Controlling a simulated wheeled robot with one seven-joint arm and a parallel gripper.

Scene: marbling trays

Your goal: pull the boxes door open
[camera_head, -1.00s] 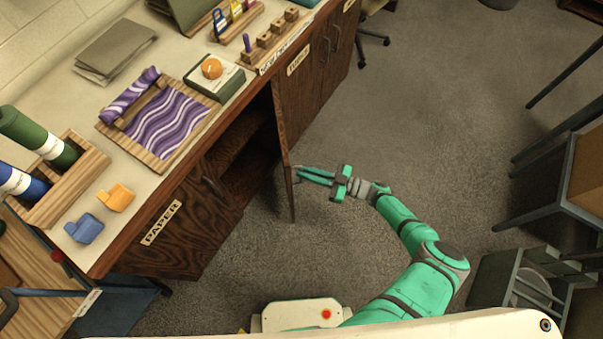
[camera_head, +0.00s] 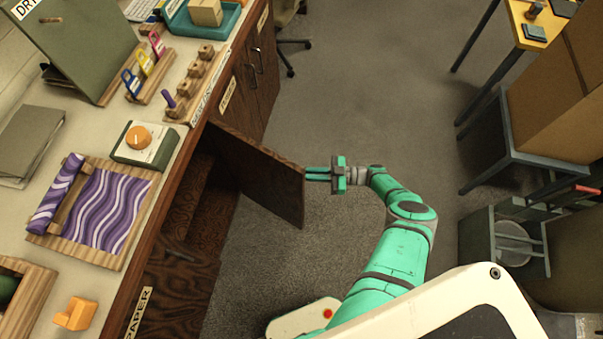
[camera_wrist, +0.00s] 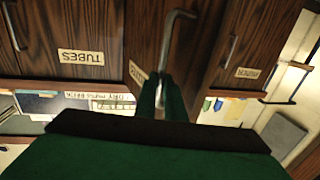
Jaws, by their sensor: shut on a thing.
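The dark wood door (camera_head: 255,174) stands swung well out from the cabinet, with the dark compartment (camera_head: 195,205) uncovered behind it. No label can be read on the door face in the head view. My gripper (camera_head: 308,174) is at the door's free edge, its fingers pointing left. In the wrist view, my gripper (camera_wrist: 163,82) is shut on the metal bar handle (camera_wrist: 168,42) of the door. A partly covered label (camera_wrist: 137,76) beside the handle is too small to read.
A closed door pair with a label (camera_head: 228,93) lies beyond the open door. A PAPER label (camera_head: 140,312) marks the nearer cabinet front. Floor (camera_head: 375,90) behind my arm is clear; a blue-grey table (camera_head: 500,130) stands right.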

